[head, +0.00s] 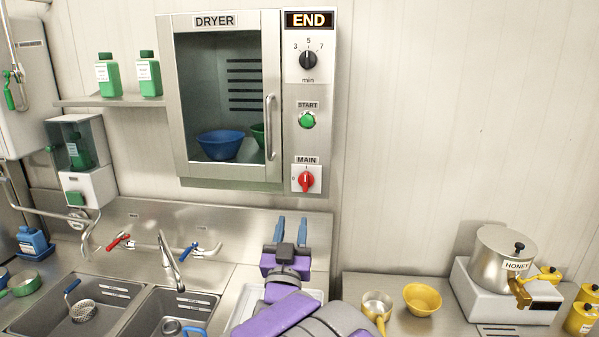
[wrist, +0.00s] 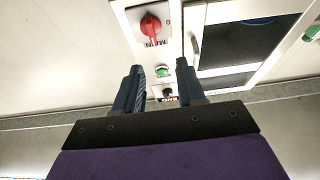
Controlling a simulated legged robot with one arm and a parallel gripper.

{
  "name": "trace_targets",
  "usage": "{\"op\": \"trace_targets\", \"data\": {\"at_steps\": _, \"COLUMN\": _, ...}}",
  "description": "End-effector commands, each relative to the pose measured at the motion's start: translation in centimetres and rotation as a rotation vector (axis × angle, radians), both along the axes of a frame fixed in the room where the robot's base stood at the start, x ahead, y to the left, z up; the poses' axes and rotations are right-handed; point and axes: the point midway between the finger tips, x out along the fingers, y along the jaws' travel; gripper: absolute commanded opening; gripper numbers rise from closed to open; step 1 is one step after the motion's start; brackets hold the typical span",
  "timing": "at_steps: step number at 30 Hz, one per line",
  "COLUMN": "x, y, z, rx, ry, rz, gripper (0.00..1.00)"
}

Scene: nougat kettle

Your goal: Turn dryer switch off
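The dryer (head: 227,100) hangs on the wall with its glass door closed and its display (head: 309,20) reading END. Its red MAIN switch (head: 306,181) sits at the bottom of the control panel, with the knob upright toward the I mark and the 0 mark at its left. In the wrist view the red switch (wrist: 151,27) appears upside down, ahead of my fingertips. My gripper (head: 291,230) is open and empty, below the dryer and a little left of the switch. Its two blue fingers (wrist: 160,85) are apart and touch nothing.
Above the switch are the green START button (head: 307,120) and the black timer dial (head: 308,60). A steel sink (head: 85,305) with taps is below left. A yellow bowl (head: 422,299) and a HONEY pot (head: 502,262) stand at right. The wall right of the dryer is clear.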

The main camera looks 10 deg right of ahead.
Motion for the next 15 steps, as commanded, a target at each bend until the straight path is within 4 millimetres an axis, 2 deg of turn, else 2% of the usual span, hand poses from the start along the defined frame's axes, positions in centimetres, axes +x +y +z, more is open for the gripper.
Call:
{"op": "trace_targets", "data": {"at_steps": 1, "x": 0.3, "y": -0.4, "z": 0.6, "rx": 0.002, "ry": 0.002, "rz": -0.003, "gripper": 0.39}}
{"op": "trace_targets", "data": {"at_steps": 10, "x": 1.9, "y": -1.3, "z": 1.3, "rx": 0.006, "ry": -0.001, "rz": -0.005, "gripper": 0.39}}
{"op": "trace_targets", "data": {"at_steps": 15, "x": 4.4, "y": -1.7, "z": 2.1, "rx": 0.002, "ry": -0.005, "rz": -0.006, "gripper": 0.39}}
